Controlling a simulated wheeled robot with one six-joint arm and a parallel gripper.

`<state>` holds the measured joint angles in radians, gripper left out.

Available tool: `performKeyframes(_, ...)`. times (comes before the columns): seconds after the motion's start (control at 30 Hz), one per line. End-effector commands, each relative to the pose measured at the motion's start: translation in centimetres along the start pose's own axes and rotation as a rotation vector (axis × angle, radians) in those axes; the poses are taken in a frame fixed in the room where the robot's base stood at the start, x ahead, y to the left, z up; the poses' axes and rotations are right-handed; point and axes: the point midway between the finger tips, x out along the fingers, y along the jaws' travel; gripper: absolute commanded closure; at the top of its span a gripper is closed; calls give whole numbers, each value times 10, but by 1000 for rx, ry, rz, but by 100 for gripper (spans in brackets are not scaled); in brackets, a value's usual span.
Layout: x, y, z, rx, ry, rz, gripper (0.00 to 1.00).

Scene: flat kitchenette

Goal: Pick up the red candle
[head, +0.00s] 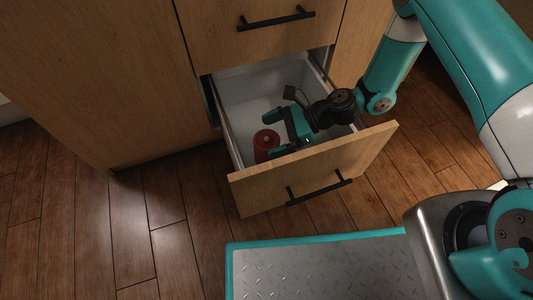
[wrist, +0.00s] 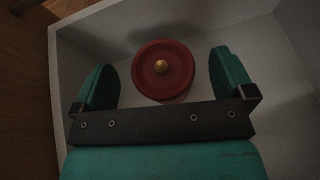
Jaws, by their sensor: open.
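The red candle (head: 266,144) stands inside the open lower drawer (head: 310,165), near its left wall. In the wrist view the candle (wrist: 163,71) is a round red shape with a small gold-coloured spot at its centre. My gripper (head: 279,133) is reaching down into the drawer, right beside the candle. In the wrist view my gripper (wrist: 164,78) is open, with one teal finger left of the candle and one right of it. Small gaps show between the candle and both fingers.
The drawer's white left wall (wrist: 75,60) runs close to my left finger. The closed drawer above has a black handle (head: 276,19). The drawer's wooden front with its black handle (head: 318,189) stands between the inside and my base. The drawer floor to the right is bare.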

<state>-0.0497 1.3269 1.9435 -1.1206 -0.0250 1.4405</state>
Motion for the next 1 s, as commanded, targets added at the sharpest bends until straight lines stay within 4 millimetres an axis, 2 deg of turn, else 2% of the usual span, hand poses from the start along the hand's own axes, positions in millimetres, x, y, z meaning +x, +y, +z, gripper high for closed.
performKeyframes(0.03, 10, 0, -5, -2, 0, 2, 0)
performKeyframes(0.13, 20, 0, -3, -2, 0, 1, 0)
performKeyframes(0.4, 22, 0, 0, 0, 0, -1, 0)
performKeyframes(0.47, 22, 0, 0, 0, 0, -1, 12)
performKeyframes(0.73, 22, 0, 0, 0, 0, -1, 74)
performKeyframes(0.77, 22, 0, 0, -1, -1, -1, 77)
performKeyframes(1.0, 21, 0, 2, -1, 0, -1, 77)
